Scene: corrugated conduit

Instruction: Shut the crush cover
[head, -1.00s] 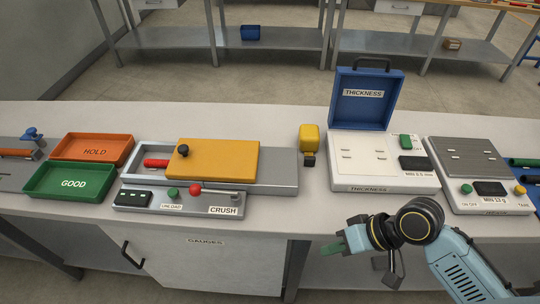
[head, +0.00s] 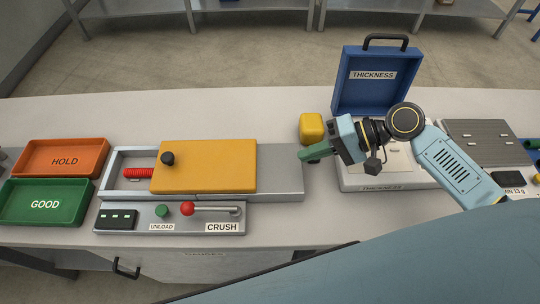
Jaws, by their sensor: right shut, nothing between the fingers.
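The crush cover (head: 215,166) is a flat yellow plate with a black knob (head: 167,158) near its left end. It lies over the middle of the grey crush fixture (head: 280,180). To its left the tray of the fixture is uncovered, and part of a red corrugated piece (head: 138,173) shows there. My right gripper (head: 303,156) has green fingers. It is shut and empty, pointing left, at the right end of the fixture and apart from the cover. My left gripper is out of view.
The crush panel (head: 137,219) in front has a green UNLOAD button (head: 161,209) and a red-knobbed lever (head: 187,209). Orange HOLD (head: 62,158) and green GOOD (head: 46,202) trays stand left. A yellow block (head: 311,127) and the open blue THICKNESS lid (head: 375,80) stand near my right arm.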

